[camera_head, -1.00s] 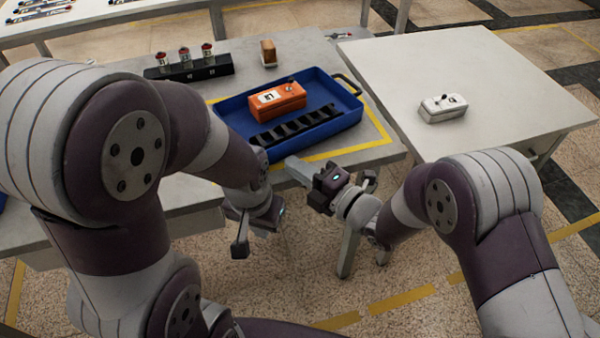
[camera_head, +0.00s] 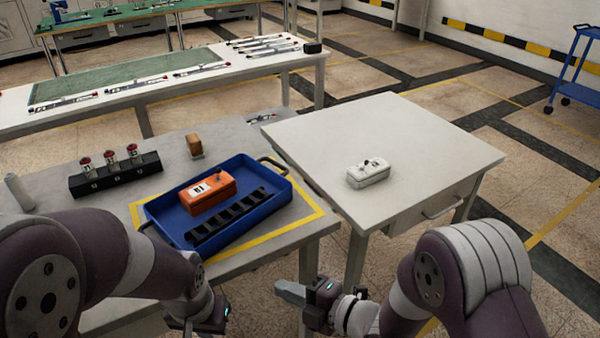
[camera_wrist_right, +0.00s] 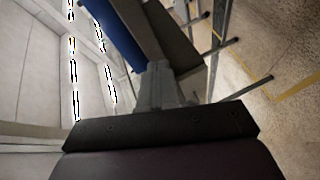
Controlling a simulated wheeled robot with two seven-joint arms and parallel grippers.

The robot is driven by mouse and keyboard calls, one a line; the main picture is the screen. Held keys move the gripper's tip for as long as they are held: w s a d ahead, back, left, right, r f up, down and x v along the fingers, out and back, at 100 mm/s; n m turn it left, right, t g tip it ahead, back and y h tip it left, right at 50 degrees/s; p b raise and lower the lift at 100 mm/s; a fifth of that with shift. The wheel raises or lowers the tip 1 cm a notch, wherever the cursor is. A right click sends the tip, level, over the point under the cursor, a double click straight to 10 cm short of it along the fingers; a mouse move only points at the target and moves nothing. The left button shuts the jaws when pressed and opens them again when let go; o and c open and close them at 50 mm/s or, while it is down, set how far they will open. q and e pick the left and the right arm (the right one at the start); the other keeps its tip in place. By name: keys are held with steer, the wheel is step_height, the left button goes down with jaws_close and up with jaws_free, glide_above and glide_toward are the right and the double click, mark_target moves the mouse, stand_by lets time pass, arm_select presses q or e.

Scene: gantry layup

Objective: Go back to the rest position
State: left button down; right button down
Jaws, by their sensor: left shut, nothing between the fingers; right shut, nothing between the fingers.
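My left gripper (camera_head: 205,326) is low in the head view, in front of the grey table's near edge, partly cut off by the bottom of the picture. My right gripper (camera_head: 292,292) is right of it, pointing left, in front of the gap between the two tables. It is shut and empty. In the right wrist view the right gripper's fingers (camera_wrist_right: 160,85) are together with nothing between them. Both grippers are apart from the tray and the objects.
A blue tray (camera_head: 277,203) on the grey table (camera_head: 60,168) holds an orange box (camera_head: 208,193) and a black slotted rack (camera_head: 240,212). Behind are a black holder (camera_head: 115,176) with red-topped cylinders and a brown block (camera_head: 194,145). A white box (camera_head: 369,173) sits on the white table (camera_head: 400,125).

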steer(key=d+f+m+g+h, duration=0.1)
steer(key=d+f+m+h, duration=0.3)
steer(key=d+m+h, duration=0.3)
steer(key=d+f+m+g+h, duration=0.1)
steer(key=d+f+m+h, duration=0.3)
steer(key=d+m, duration=0.45)
steer(key=s+d+r+m+g+h, duration=0.3)
steer(key=s+d+r+m+g, duration=0.25)
steer(key=s+m, duration=0.5)
step_height(320, 180, up, 23)
steer(key=w+d+m+t+p, duration=0.1)
steer(key=d+p, duration=0.1)
steer(key=p, duration=1.8)
steer(key=shift+w+f+p, duration=0.2)
steer(key=shift+w+p, duration=0.1)
